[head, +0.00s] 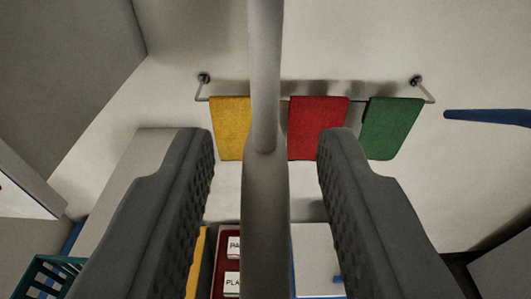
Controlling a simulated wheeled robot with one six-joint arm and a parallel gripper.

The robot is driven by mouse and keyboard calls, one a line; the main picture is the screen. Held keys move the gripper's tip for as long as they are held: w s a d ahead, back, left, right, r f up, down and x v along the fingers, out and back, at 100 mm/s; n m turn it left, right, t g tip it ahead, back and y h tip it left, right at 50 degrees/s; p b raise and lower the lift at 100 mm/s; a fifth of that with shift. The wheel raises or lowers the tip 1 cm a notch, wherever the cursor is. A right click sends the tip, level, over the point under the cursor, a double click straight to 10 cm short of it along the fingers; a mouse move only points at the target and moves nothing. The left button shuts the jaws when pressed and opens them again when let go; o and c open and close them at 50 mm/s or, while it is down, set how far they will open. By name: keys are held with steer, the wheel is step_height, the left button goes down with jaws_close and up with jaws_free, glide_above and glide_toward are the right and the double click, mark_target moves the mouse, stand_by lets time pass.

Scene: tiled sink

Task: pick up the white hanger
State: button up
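My gripper (265,160) is open, with a dark ridged finger on each side of the picture. A grey upright rod (265,75), thicker in its lower part, runs down the middle between the fingers, with a gap to each in the picture. I cannot tell whether it is a separate thing or how far off it is. No clothes-hanger shape is clearly visible. A thin pale rail (360,97) on the far wall carries a yellow towel (230,125), a red towel (318,125) and a green towel (390,125). The rod hides part of the rail.
Below are a dark red bin with labels (229,265), a yellow edge (196,265) and a white panel with blue edging (317,255). A teal basket (50,275) is at lower left. A blue bar (488,116) juts in at right. The wall around the rail is bare.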

mark_target(265, 66)
jaws_close()
steer(key=shift+r, duration=0.15)
steer(key=shift+r, duration=1.7)
steer(key=s, duration=1.8)
